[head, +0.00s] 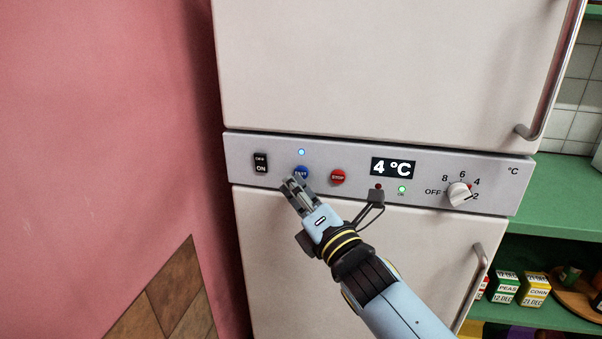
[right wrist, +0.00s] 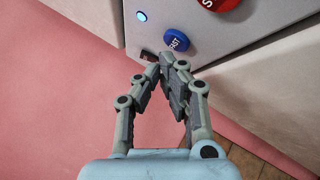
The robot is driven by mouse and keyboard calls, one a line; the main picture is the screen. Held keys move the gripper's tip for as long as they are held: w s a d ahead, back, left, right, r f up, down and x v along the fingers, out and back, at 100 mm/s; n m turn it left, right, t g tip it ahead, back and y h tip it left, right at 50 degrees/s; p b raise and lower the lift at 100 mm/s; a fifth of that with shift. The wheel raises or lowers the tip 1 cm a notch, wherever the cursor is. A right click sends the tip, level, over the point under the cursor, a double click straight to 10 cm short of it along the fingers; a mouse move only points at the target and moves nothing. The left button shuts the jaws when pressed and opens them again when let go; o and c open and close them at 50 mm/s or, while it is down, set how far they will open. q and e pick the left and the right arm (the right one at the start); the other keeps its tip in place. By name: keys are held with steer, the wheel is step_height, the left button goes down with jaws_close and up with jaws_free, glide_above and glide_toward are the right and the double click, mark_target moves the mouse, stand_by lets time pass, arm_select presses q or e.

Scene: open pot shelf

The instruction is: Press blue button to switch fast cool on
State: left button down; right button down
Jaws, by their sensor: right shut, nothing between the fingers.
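The blue button (head: 301,172) marked FAST sits on the fridge's control panel (head: 225,147), left of the red STOP button (head: 338,177). A small blue light (head: 302,152) glows above it. My right gripper (head: 291,184) is shut and empty, its tips just below and left of the blue button in the head view. In the right wrist view the gripper (right wrist: 168,62) points toward the panel. The blue button (right wrist: 176,40) shows just beyond the fingertips; I cannot tell if they touch it. The blue light (right wrist: 141,16) is lit there too. My left gripper is not in view.
A black ON/OFF switch (head: 260,163) is left of the blue button. A 4 °C display (head: 393,168), a lit green light (head: 402,189) and a dial (head: 459,194) are to the right. Door handles (head: 526,131) stick out. Green shelves (head: 560,200) with small boxes stand at right.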

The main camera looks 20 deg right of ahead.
steer(key=s+a, duration=0.2)
steer(key=s, duration=0.1)
steer(key=s+a+p, duration=0.1)
steer(key=s, duration=0.1)
steer(key=shift+a, duration=0.15)
stand_by(0.5)
steer(key=s+d+f+m+g+h+b, duration=0.1)
steer(key=s+d+f+m+g, duration=0.2)
steer(key=s+f, duration=0.7)
steer(key=s+d+f+m+g+h+b, duration=0.1)
steer(key=s+d+f+m+g, duration=0.25)
steer(key=f, duration=1.15)
steer(key=s+d+f+m+g+h+b, duration=0.1)
steer(key=s+d+f+m+g, duration=0.35)
steer(key=f, duration=0.85)
steer(key=s+d+f+m+g, duration=0.1)
steer(key=s+f+m, duration=0.3)
steer(key=s, duration=0.6)
steer(key=s+d+f+m+g+h, duration=0.1)
steer(key=s+f+m+g, duration=0.3)
steer(key=s, duration=0.7)
steer(key=s+d+f+m+g, duration=0.3)
steer(key=s+f+m, duration=0.3)
steer(key=s, duration=0.4)
steer(key=shift+s+d+f+m+h, duration=0.25)
steer(key=shift+m+h, duration=0.15)
steer(key=shift+m, duration=0.3)
